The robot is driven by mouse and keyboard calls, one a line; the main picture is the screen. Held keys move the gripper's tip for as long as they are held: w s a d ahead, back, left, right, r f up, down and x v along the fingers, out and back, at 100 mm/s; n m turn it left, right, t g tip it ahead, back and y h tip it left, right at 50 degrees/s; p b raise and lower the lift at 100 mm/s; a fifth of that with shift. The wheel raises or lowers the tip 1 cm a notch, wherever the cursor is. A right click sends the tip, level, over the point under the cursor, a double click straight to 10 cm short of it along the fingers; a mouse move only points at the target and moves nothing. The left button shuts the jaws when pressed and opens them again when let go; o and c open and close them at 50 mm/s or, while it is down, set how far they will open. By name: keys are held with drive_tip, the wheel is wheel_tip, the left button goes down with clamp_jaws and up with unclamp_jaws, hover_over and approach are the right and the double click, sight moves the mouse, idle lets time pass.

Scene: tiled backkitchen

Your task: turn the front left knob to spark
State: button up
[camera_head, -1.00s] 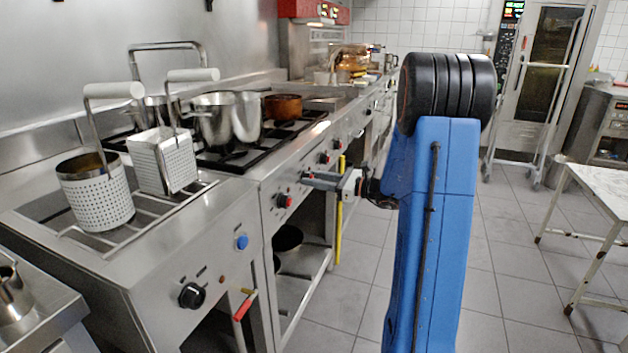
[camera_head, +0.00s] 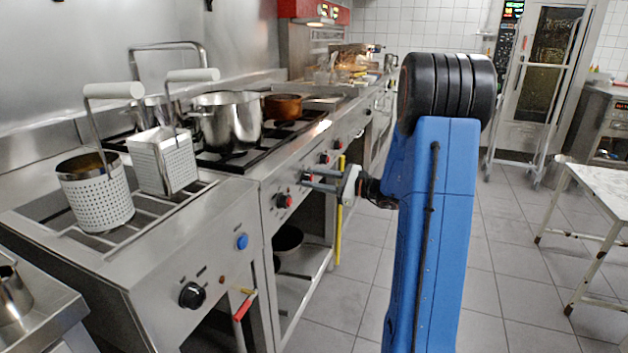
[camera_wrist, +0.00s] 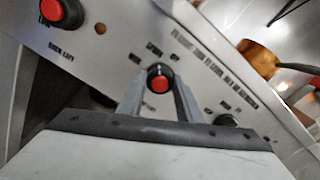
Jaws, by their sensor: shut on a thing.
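The held knob (camera_wrist: 159,78) is black with a red cap and sits on the steel stove front in the wrist view. My gripper (camera_wrist: 158,92) has one finger on each side of it and is shut on it. The panel looks tilted in that view, and the small print around this knob is too blurred to read surely. In the head view my gripper (camera_head: 305,180) reaches the stove front from the right. Its fingertips hide most of the held knob there. Another red knob (camera_head: 284,201) is nearer the camera; a red knob also shows at the wrist view's upper left (camera_wrist: 60,12).
More red knobs (camera_head: 325,158) follow along the stove front. A steel pot (camera_head: 228,122) and a copper pan (camera_head: 283,106) stand on the burners. A yellow bar (camera_head: 341,195) stands upright behind my gripper. Open tiled floor (camera_head: 520,260) lies to the right.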

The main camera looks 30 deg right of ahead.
drive_tip(key=o, duration=1)
drive_tip(key=shift+o, duration=0.2)
drive_tip(key=v, duration=1.7)
drive_tip(key=shift+s, duration=0.2)
drive_tip(key=shift+d+f, duration=0.1)
drive_tip(key=shift+d, duration=0.05)
